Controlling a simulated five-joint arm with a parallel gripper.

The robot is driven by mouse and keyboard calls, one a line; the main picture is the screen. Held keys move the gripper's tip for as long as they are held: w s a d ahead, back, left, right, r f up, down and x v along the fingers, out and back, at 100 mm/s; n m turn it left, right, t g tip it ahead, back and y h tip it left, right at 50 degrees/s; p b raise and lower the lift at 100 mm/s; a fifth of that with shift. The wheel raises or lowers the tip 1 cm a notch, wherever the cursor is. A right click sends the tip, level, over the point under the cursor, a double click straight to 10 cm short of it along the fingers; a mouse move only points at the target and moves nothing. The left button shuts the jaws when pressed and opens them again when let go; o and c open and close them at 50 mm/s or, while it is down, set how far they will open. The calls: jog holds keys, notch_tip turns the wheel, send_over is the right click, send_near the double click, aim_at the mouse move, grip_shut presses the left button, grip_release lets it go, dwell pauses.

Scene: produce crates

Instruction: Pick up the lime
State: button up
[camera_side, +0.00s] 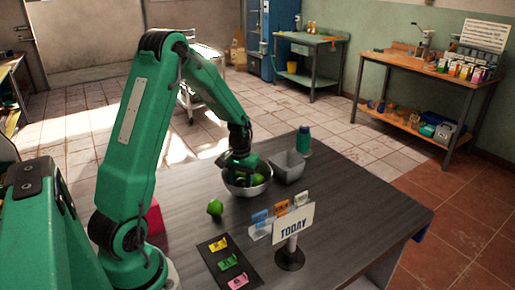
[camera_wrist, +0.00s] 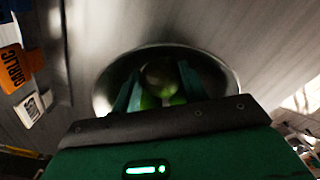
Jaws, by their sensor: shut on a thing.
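A metal bowl (camera_side: 262,190) stands on the dark table and holds green round fruit. My gripper (camera_side: 243,170) reaches down into it from above. In the wrist view, my gripper's two fingers (camera_wrist: 158,74) are inside the bowl (camera_wrist: 101,88), one on each side of a round green lime (camera_wrist: 160,80), shut on it. The lime is shaded, and its lower part is hidden by the gripper body. Another green lime (camera_side: 215,208) lies on the table in front of the bowl, apart from the gripper.
A grey bin (camera_side: 289,168) stands right beside the bowl, with a green bottle (camera_side: 303,140) behind it. A "TODAY" sign (camera_side: 293,228) with small tags stands in front. A dark board (camera_side: 228,263) with coloured cards lies near the front edge. The table's right side is clear.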

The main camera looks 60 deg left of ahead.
aim_at(241, 180)
notch_tip(241, 180, up, 4)
jog(key=d+r, duration=0.6)
jog(key=d, duration=0.5)
jog(key=shift+s+d+r, duration=0.3)
jog(key=shift+d, duration=0.05)
jog(key=shift+w+a, duration=0.1)
dwell(0.7)
jog(key=w+a, duration=0.5)
jog(key=w, duration=0.4)
jog(key=w+a, duration=0.5)
jog(key=w, duration=0.4)
jog(key=shift+w, duration=0.35)
jog(key=shift+f, duration=0.2)
jog(key=shift+f, duration=2.95)
